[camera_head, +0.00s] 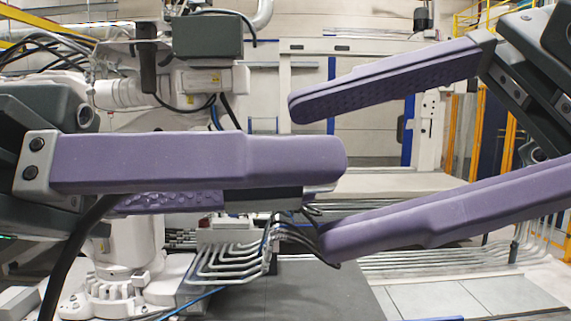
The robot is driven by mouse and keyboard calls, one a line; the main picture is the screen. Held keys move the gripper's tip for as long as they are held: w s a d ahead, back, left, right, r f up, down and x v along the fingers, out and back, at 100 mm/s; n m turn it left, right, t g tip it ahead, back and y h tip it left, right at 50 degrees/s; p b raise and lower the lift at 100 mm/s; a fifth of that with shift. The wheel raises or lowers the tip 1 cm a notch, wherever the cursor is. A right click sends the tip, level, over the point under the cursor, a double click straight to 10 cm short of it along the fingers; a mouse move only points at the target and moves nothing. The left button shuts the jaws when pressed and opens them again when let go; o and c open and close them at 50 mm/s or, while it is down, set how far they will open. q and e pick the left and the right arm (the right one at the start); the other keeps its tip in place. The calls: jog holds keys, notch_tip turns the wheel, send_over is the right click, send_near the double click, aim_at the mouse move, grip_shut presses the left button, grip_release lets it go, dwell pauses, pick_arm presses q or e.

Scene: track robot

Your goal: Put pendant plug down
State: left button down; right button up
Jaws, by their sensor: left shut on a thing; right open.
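My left gripper (322,184) comes in from the left with purple fingers, shut on a dark block-like piece that I take to be the pendant plug (262,198). Only the plug's lower part shows below the near finger; the rest is hidden. Thin dark cables hang near its right end. My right gripper (310,175) comes in from the right, with its two purple fingers spread wide above and below the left fingertips. Nothing shows held between them.
A white industrial robot arm (120,95) on a bolted base (115,295) stands at the left behind my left gripper. A thick black cable (72,250) drops at lower left. Grey pipes (230,268) run along the floor. A dark flat surface (315,295) lies bare at bottom centre.

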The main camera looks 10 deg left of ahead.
pick_arm(q)
jog(key=shift+w+d+f+m+g+h, duration=0.2)
jog(key=shift+w+d+f+m+g, duration=0.4)
jog(key=shift+g, duration=0.55)
jog(key=shift+w+d+f+m+g+h, duration=0.2)
jog(key=shift+w+d+f+m+g, duration=0.3)
jog(key=shift+m+g, duration=0.6)
jog(key=shift+w+d+f+m+g+h, duration=0.25)
jog(key=shift+d+f+m+g, duration=0.4)
jog(key=shift+g, duration=0.6)
pick_arm(e)
jog(key=s+v, duration=0.1)
jog(key=v, duration=0.5)
jog(key=shift+w+d+r, duration=0.15)
jog(key=shift+w+d, duration=0.3)
jog(key=shift+w, duration=0.1)
jog(key=shift+s+d+f+m+t, duration=0.95)
jog(key=shift+d+f+m+t, duration=0.75)
jog(key=shift+m+t, duration=0.9)
pick_arm(q)
jog(key=shift+w, duration=0.1)
pick_arm(e)
jog(key=x, duration=1.2)
jog(key=shift+w+n+t, duration=0.25)
jog(key=shift+n+t, duration=0.05)
jog(key=shift+d, duration=0.1)
jog(key=shift+c, duration=0.3)
